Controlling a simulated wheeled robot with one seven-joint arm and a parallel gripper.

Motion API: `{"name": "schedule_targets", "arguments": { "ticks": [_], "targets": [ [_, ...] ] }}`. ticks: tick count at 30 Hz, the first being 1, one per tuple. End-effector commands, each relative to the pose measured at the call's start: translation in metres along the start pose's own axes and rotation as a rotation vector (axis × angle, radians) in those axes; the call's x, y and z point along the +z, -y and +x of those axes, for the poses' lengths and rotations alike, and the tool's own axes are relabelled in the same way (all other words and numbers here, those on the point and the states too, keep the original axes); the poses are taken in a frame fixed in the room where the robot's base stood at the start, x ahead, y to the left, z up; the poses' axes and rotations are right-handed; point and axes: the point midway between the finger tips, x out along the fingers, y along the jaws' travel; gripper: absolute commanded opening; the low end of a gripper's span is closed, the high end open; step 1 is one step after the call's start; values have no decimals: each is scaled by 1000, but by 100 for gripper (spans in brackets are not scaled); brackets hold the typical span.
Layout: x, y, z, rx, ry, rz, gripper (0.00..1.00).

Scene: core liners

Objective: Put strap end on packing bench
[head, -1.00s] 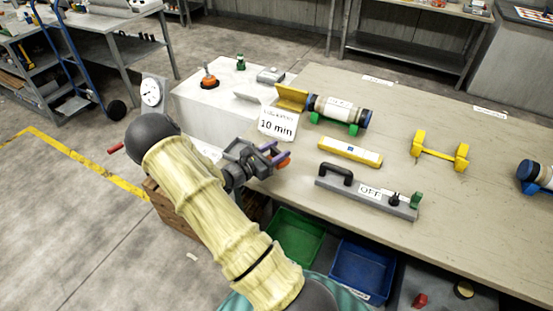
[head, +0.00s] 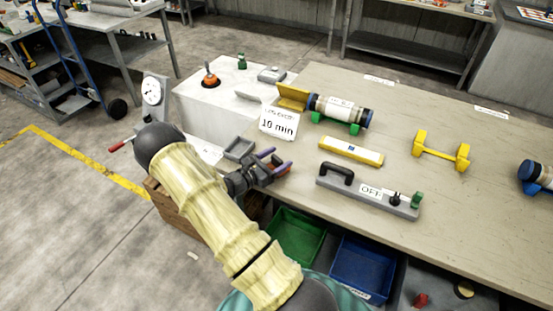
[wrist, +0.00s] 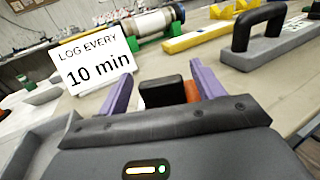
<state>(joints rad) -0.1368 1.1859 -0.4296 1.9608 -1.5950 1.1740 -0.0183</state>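The packing bench seems to be the long wooden-topped bench (head: 400,110) filling the right of the head view. My gripper (head: 281,160) is at the bench's near left corner, low by the top, with its purple fingers spread. In the wrist view my gripper (wrist: 168,75) has a black block (wrist: 160,93) and an orange-red piece (wrist: 192,92) between its fingers. These may be the strap end. A pale gap shows beside the left finger, so I see no firm hold. The gripper hides much of the piece in the head view.
A "LOG EVERY 10 min" sign (head: 279,122) stands at the bench's left edge. A yellow bar (head: 351,151) and a grey bar with a black handle (head: 370,190) lie nearby. A grey tray (head: 239,149) is left of my gripper. Green (head: 298,236) and blue (head: 359,269) bins sit below.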

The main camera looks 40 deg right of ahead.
Motion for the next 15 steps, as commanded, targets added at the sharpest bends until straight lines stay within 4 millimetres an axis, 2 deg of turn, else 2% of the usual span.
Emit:
{"name": "schedule_targets", "arguments": {
  "ticks": [8, 11, 15],
  "targets": [
    [4, 0, -1, 1, -1, 1, 67],
    [2, -1, -12, 3, -1, 1, 67],
    [2, -1, -36, 6, -2, 0, 67]
  ]
}}
